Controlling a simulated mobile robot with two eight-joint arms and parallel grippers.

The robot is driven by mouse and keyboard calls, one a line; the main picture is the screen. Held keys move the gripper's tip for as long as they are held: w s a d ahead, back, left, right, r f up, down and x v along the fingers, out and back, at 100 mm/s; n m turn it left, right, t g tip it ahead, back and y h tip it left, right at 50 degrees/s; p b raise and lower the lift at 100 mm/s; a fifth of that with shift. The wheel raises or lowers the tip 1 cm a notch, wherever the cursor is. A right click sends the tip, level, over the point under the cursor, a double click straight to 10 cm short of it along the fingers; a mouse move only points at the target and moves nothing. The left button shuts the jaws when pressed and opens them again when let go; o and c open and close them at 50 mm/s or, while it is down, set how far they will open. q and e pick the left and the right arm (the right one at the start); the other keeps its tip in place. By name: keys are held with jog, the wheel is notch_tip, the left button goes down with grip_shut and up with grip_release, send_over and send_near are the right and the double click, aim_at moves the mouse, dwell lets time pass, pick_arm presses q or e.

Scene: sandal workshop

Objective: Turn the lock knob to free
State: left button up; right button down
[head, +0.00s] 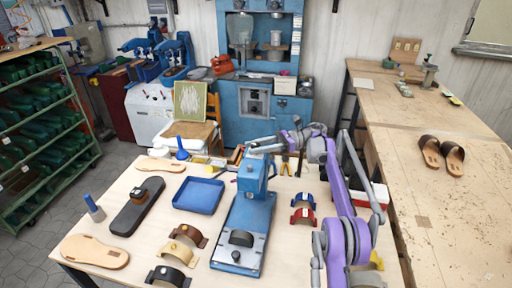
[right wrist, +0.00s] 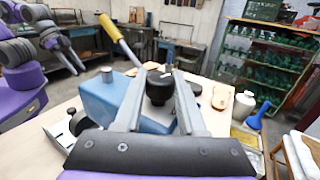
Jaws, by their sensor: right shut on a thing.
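A blue press (head: 245,215) stands upright on the table, with its column at the back and a dark pad on its base plate. In the right wrist view a black lock knob (right wrist: 159,88) is on the blue press housing (right wrist: 105,98). My right gripper (head: 268,146) reaches in from the right at the top of the press. In the right wrist view its fingers (right wrist: 156,80) are on both sides of the black knob and shut on it. The knob is mostly hidden in the head view.
A lever with a yellow handle (right wrist: 112,28) rises close to my right fingers. A blue tray (head: 199,195), strap pieces (head: 303,208) and soles (head: 94,251) lie around the press. A workbench (head: 440,190) with sandals (head: 442,154) is at the right.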

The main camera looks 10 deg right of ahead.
dwell(0.4)
jog(key=c, duration=0.5)
grip_release()
